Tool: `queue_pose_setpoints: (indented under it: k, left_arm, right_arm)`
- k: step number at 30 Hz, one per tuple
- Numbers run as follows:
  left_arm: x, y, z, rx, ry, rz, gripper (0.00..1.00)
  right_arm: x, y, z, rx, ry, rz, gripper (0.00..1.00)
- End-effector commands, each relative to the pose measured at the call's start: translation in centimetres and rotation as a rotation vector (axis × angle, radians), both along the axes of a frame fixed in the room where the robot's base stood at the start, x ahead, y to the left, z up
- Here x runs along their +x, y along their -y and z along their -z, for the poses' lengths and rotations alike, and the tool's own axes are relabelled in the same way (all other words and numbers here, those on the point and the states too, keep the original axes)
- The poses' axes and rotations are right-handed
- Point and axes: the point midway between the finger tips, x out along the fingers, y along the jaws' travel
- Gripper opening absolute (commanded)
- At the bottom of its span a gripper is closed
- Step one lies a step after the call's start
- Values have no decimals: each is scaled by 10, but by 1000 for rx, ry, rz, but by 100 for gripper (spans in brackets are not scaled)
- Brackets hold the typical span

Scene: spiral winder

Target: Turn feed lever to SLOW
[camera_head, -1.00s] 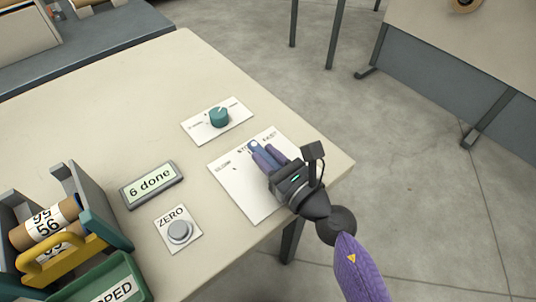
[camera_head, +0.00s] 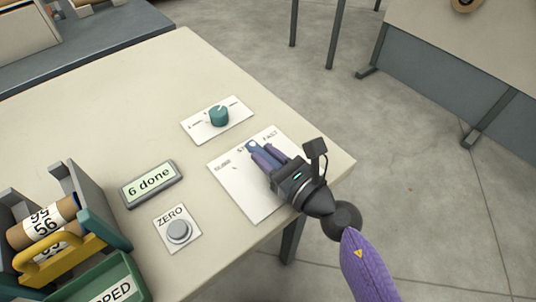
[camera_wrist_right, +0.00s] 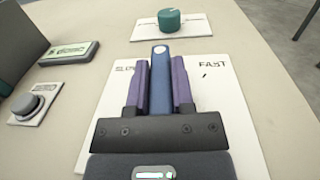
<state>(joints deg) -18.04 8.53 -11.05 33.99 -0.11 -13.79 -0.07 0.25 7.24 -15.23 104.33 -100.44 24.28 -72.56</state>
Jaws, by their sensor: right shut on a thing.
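The feed lever is a blue bar with a pale round spot at its tip (camera_head: 251,146); it also shows in the right wrist view (camera_wrist_right: 160,75). It lies over a white plate (camera_head: 240,197) marked SLOW at the left and FAST at the right. The lever points between these labels, over a middle label that it partly covers. My right gripper (camera_head: 262,156) is shut on the lever, one purple finger on each side; in the right wrist view (camera_wrist_right: 160,80) the tip sticks out beyond the fingers. The lever's pivot is hidden by my gripper. My left gripper is out of view.
A teal knob (camera_head: 219,116) on a white plate stands behind the lever plate. A "6 done" display (camera_head: 150,184) and a ZERO button (camera_head: 179,231) are to the left. A rack with labelled rolls (camera_head: 98,213) and a green bin (camera_head: 132,268) stand at the lower left.

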Motion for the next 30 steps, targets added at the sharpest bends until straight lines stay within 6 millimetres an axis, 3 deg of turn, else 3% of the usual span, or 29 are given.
queue_pose_setpoints:
  k: [18, 30]
  left_arm:
    - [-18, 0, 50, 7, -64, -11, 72]
    - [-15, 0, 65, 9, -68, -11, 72]
  right_arm:
    - [-6, -5, 5, -3, -1, -425, 0]
    - [-9, -6, 2, 0, -2, -551, 0]
